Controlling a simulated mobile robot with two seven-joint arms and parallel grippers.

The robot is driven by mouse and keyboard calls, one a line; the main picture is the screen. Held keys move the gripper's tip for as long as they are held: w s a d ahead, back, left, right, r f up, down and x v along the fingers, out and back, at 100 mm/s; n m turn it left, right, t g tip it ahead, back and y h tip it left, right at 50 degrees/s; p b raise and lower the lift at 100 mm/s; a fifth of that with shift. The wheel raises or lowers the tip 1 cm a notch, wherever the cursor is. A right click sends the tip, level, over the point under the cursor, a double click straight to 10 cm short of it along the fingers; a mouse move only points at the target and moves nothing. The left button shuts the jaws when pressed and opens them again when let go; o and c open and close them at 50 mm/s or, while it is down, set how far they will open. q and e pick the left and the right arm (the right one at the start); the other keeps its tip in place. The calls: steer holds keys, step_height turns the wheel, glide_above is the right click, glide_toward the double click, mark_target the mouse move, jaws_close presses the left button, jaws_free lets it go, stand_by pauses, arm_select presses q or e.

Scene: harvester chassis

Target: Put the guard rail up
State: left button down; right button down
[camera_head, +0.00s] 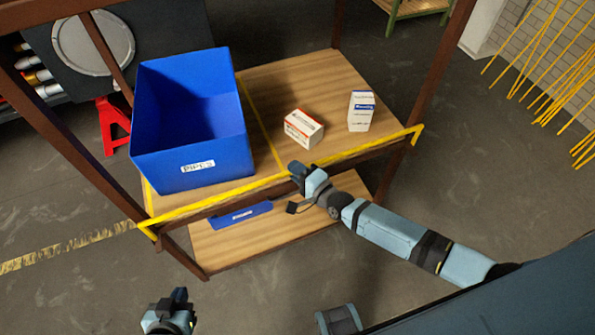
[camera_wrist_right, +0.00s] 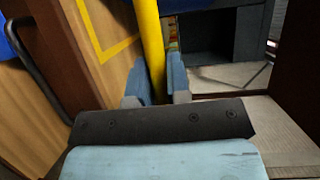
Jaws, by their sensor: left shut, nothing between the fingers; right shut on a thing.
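The yellow guard rail (camera_head: 224,198) runs along the front edge of the wooden shelf (camera_head: 320,80), from the left post to the right post. My right gripper (camera_head: 298,172) is shut on the rail near its middle. In the right wrist view the rail (camera_wrist_right: 150,45) passes between the fingers of the right gripper (camera_wrist_right: 157,90). My left gripper (camera_head: 180,298) is shut and empty, low in front of the shelf unit and apart from it.
A blue bin (camera_head: 190,165) stands on the shelf at the left. A red-and-white box (camera_head: 303,129) and a blue-and-white box (camera_head: 361,112) stand to its right. A blue item (camera_head: 241,215) shows on the lower shelf. Brown posts (camera_head: 440,75) frame the unit. Floor in front is clear.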

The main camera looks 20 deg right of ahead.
arm_select(q)
steer(key=shift+r, duration=0.35)
arm_select(e)
steer(key=shift+w+r, duration=0.15)
steer(key=c, duration=1.1)
jaws_free()
arm_select(q)
steer(key=shift+w, duration=0.1)
arm_select(e)
steer(key=shift+s+d, duration=0.1)
steer(key=shift+s, duration=0.2)
arm_select(q)
steer(key=shift+f+b, duration=0.25)
steer(key=shift+b, duration=0.1)
arm_select(e)
steer(key=v, duration=1.3)
arm_select(q)
steer(key=shift+f, duration=0.15)
